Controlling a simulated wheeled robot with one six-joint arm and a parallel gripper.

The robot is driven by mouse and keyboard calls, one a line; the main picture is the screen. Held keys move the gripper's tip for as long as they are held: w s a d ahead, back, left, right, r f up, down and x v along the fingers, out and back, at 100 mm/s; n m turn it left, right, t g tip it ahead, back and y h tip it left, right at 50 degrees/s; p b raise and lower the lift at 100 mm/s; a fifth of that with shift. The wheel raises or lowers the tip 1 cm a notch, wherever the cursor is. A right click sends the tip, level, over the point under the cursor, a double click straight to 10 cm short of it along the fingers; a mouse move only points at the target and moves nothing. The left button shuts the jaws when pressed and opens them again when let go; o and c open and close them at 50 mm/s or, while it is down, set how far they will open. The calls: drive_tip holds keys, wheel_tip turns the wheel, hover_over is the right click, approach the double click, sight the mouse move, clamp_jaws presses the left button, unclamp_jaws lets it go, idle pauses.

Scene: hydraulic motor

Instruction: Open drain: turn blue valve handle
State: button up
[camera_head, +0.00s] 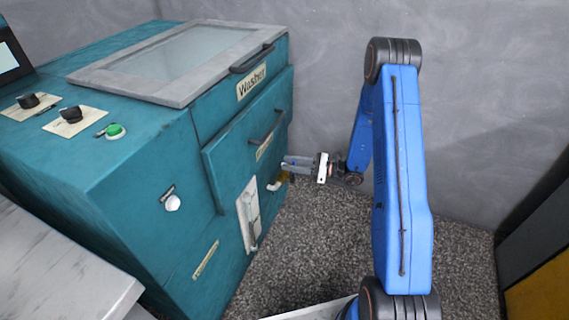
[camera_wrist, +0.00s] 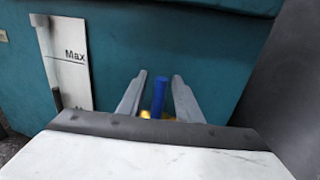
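The blue valve handle (camera_wrist: 157,98) shows in the wrist view as a short blue bar between the two fingers, with some yellow brass below it. My gripper (camera_wrist: 158,80) is open, with one grey finger on each side of the handle and a visible gap to both. In the head view my gripper (camera_head: 285,164) reaches left to the lower right side of the teal washer (camera_head: 150,190). There the brass valve (camera_head: 283,177) shows just below the fingers, and the handle is mostly hidden by them.
A white level gauge plate (camera_wrist: 68,60) marked "Max" is left of the fingers in the wrist view. A drawer (camera_head: 250,140) with a dark handle stands out above the valve. A grey wall (camera_head: 480,90) is behind. The speckled floor (camera_head: 310,240) is open below the gripper.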

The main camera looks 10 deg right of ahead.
drive_tip(key=shift+x, duration=1.4)
clamp_jaws()
